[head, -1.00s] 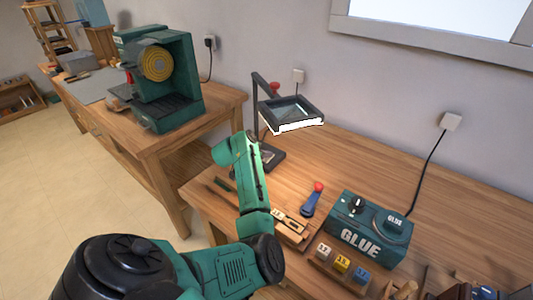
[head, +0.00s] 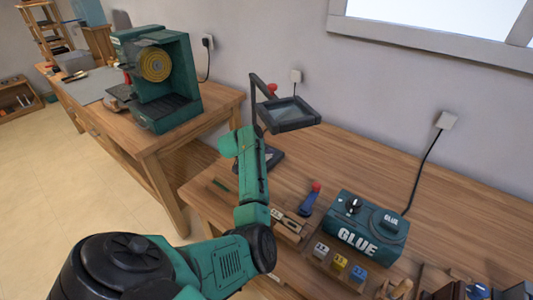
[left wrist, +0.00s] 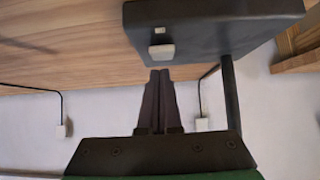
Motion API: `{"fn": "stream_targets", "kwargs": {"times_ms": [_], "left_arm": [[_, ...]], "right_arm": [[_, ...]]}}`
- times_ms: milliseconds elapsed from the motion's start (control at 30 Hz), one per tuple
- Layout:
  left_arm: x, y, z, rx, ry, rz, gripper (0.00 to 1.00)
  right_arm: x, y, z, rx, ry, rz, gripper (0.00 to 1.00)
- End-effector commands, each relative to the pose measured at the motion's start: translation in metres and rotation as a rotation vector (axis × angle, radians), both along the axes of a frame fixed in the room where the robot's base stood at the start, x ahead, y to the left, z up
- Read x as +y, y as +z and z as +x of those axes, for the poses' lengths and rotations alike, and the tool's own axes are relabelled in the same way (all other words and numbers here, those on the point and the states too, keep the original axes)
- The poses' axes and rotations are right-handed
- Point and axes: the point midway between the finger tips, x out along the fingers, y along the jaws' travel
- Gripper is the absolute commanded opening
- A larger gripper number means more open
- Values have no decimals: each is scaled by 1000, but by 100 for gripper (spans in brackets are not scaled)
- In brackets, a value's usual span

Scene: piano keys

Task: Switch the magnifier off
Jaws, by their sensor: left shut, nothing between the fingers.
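The magnifier (head: 291,113) stands at the back left of the near workbench, with a dark square lens frame on a bent arm. Its lens frame shows no glow. Its dark base (head: 272,157) is partly hidden behind my left arm. In the left wrist view the base (left wrist: 215,25) is close, with a pale switch button (left wrist: 162,52) and a small pale mark beside it. My left gripper (left wrist: 160,72) is shut and empty, its fingertips just by the button; I cannot tell whether they touch it. The right gripper is not in view.
A teal glue machine (head: 367,223) stands right of the magnifier. A green machine (head: 158,78) stands on the other bench. The bench's back right is clear.

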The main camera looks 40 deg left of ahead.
Motion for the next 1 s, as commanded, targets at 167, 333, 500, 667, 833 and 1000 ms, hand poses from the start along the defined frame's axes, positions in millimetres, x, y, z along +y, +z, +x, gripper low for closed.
{"fn": "stream_targets", "kwargs": {"times_ms": [167,333,500,667,833,1000], "left_arm": [[0,0,0,0,0,0,0],[1,4,-4,-2,2,3,0],[0,21,-27,-2,2,4,0],[0,47,-58,-3,2,4,0],[-1,72,-89,-3,2,4,0],[-1,88,-109,-1,2,1,0]], "right_arm": [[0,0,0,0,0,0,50],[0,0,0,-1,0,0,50],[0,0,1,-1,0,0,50],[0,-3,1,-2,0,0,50],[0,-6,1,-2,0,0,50],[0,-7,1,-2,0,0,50]]}}
